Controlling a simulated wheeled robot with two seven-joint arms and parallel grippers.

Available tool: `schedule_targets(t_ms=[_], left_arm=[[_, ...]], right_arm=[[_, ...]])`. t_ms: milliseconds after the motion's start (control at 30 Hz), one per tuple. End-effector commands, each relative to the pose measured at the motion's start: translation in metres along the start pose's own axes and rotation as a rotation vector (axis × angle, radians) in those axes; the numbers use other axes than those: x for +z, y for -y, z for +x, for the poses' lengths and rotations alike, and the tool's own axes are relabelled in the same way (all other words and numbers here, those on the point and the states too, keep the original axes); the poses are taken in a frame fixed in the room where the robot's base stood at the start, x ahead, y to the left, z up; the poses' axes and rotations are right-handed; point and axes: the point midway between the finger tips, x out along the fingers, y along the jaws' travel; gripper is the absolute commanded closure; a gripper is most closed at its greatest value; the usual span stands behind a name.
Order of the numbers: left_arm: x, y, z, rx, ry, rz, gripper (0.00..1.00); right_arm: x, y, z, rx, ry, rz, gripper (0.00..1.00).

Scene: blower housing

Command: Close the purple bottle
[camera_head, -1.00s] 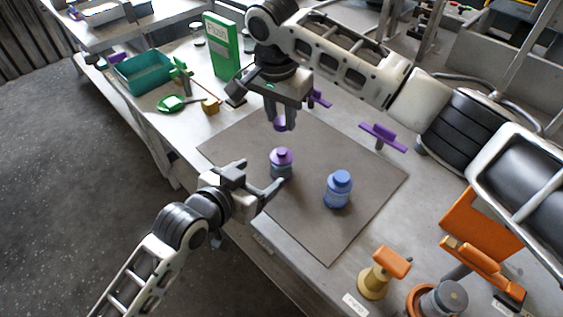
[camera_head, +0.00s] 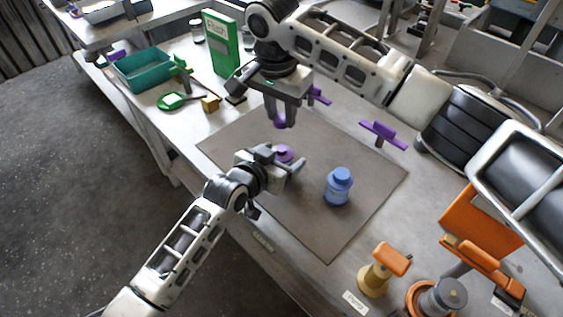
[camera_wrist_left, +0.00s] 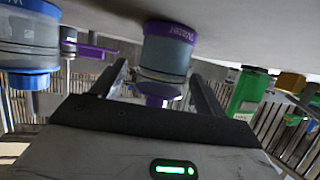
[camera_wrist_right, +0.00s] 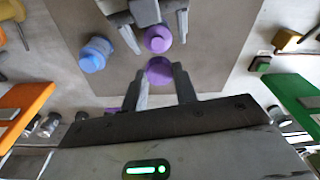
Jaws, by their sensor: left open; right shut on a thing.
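The purple bottle (camera_head: 284,151) stands upright on the grey mat, its lower part hidden by my left gripper in the head view. In the left wrist view, which is upside down, the bottle (camera_wrist_left: 168,50) shows a "Water" label and a purple top. My left gripper (camera_head: 287,167) is open, with a finger on either side of the bottle; contact cannot be told. My right gripper (camera_head: 283,119) points down, shut on a purple cap (camera_wrist_right: 159,70). It holds the cap above the mat, apart from the bottle and farther back.
A blue bottle (camera_head: 338,187) stands on the mat (camera_head: 325,235) to the right. A purple-handled piece (camera_head: 383,135) lies beyond the mat's right edge. Orange-handled tools (camera_head: 392,260) stand front right. A green box (camera_head: 221,45) and teal bin (camera_head: 142,70) stand back left.

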Motion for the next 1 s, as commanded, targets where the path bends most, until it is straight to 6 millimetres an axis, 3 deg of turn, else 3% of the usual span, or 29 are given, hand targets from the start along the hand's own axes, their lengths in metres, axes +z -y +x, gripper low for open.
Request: schedule_targets(t_ms=[200, 533, 567, 800, 1000], left_arm=[[0.0, 0.0, 0.018, 0.0, 0.001, -0.002, 0.27], [0.0, 0.0, 0.021, 0.0, 0.0, -0.001, 0.27], [0.0, 0.0, 0.021, 0.0, 0.0, -0.001, 0.3], [0.0, 0.0, 0.021, 0.0, 0.0, -0.001, 0.93], [0.0, 0.0, 0.02, 0.0, 0.001, -0.001, 0.93]], right_arm=[[0.0, 0.0, 0.0, 0.0, 0.0, 0.0, 0.92], [0.0, 0.0, 0.0, 0.0, 0.0, 0.0, 0.92], [0.0, 0.0, 0.0, 0.0, 0.0, 0.0, 0.92], [0.0, 0.0, 0.0, 0.0, 0.0, 0.0, 0.92], [0.003, -0.001, 0.02, -0.007, 0.002, 0.002, 0.92]])
